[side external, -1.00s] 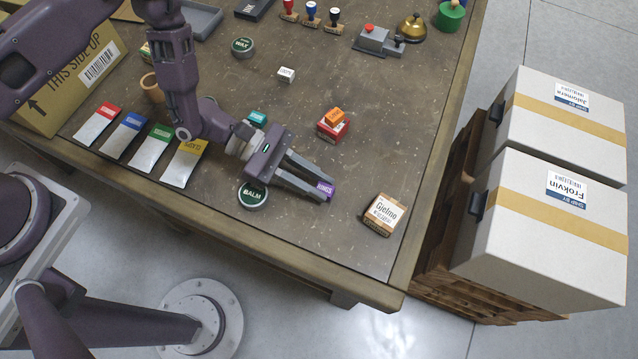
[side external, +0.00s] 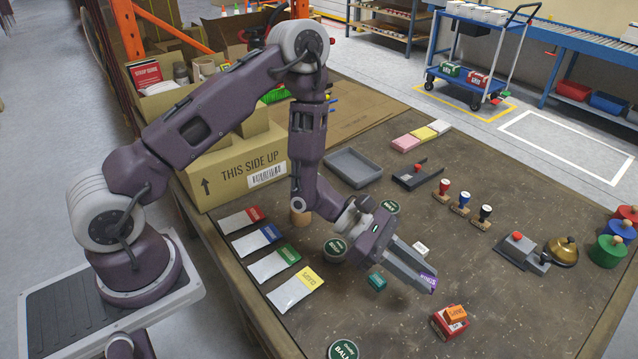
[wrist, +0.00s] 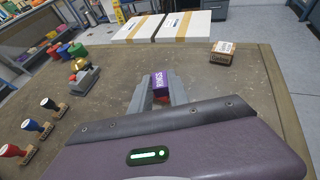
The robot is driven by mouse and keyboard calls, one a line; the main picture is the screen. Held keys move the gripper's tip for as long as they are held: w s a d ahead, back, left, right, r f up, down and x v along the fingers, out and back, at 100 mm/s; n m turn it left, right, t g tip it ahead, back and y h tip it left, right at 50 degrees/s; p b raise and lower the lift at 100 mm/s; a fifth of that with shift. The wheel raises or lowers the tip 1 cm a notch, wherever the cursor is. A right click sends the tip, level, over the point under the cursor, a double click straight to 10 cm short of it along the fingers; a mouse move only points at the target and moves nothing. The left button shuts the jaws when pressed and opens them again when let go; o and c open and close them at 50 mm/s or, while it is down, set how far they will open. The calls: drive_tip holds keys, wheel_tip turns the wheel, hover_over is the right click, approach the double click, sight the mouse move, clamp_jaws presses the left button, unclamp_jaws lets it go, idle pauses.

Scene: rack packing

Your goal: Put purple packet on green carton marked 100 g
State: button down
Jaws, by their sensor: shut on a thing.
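My gripper (side external: 422,280) is shut on a purple packet (side external: 428,284), its printed face showing at the fingertips. The packet appears held above the table. It also shows between the fingers in the wrist view (wrist: 160,83). A small green carton (side external: 377,281), teal in tone, sits on the table left of the fingertips in the side view, close to the forearm end. Its marking is too small to read. The carton is not visible in the wrist view.
Stampers (side external: 463,203) and a bell (side external: 562,252) stand farther right. A brown carton (wrist: 222,52) sits near the table edge.

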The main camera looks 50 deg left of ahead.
drive_tip(key=w+a+r+n+t+y, duration=0.1)
drive_tip(key=w+a+n+t+y, duration=0.25)
drive_tip(key=a, duration=0.75)
drive_tip(key=w+a+r+n+t+y, duration=0.1)
drive_tip(key=w+a+n+t+y, duration=0.25)
drive_tip(key=a, duration=0.75)
drive_tip(key=a+r+n+t+y, duration=0.2)
drive_tip(key=a+n+y, duration=0.35)
drive_tip(key=a, duration=1.45)
drive_tip(key=shift+n, duration=0.45)
drive_tip(key=f, duration=0.6)
drive_tip(key=s+f, duration=0.1)
drive_tip(key=f, duration=0.3)
drive_tip(key=shift+a, duration=0.2)
drive_tip(key=shift+f, duration=0.2)
drive_tip(key=shift+f, duration=0.15)
drive_tip(key=c, duration=1.3)
unclamp_jaws()
drive_tip(key=shift+o, duration=0.2)
